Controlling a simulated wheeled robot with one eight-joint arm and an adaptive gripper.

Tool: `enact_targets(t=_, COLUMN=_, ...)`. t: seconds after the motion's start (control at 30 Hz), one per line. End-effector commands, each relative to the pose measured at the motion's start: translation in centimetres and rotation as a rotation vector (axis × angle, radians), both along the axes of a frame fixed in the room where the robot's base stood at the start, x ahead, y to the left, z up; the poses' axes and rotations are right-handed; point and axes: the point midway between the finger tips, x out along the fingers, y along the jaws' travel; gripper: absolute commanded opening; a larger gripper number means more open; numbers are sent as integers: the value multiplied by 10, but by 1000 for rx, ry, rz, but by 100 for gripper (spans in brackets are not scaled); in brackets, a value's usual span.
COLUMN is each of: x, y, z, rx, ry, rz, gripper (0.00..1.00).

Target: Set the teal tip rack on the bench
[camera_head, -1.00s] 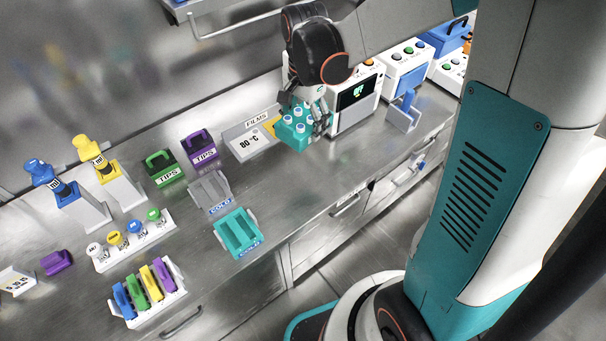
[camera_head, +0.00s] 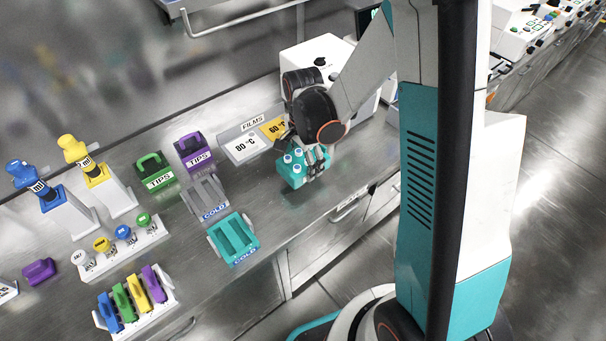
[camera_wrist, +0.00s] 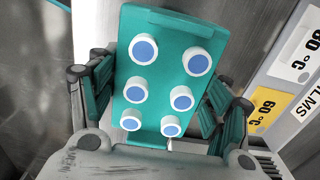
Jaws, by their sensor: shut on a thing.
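The teal rack (camera_head: 291,171) holds several round white pieces with blue tops. My gripper (camera_head: 309,161) is shut on it, with the fingers on its two sides. In the wrist view the rack (camera_wrist: 160,108) fills the middle between the fingers, and its top faces the camera. The rack is over the steel bench (camera_head: 330,195), right of the films tray; I cannot tell whether it touches the surface. My gripper and wrist hide part of its far side.
The films tray (camera_head: 232,153), purple tips box (camera_head: 196,153) and green tips box (camera_head: 156,174) stand left of the rack. A grey cold holder (camera_head: 206,196) and a teal cold holder (camera_head: 233,240) are nearer the front edge. A white machine (camera_head: 313,62) stands behind. Bare bench lies in front.

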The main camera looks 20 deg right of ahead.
Motion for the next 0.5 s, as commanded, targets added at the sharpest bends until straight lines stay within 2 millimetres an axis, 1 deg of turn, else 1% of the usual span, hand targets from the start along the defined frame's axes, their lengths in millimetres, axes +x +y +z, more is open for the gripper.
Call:
enact_targets(t=0.17, x=0, y=0, z=-10, rx=0, ry=0, rz=0, gripper=45)
enact_targets(t=0.4, x=0, y=0, z=-44, rx=0, ry=0, rz=0, gripper=45)
enact_targets(t=0.5, x=0, y=0, z=-48, rx=0, ry=0, rz=0, gripper=45)
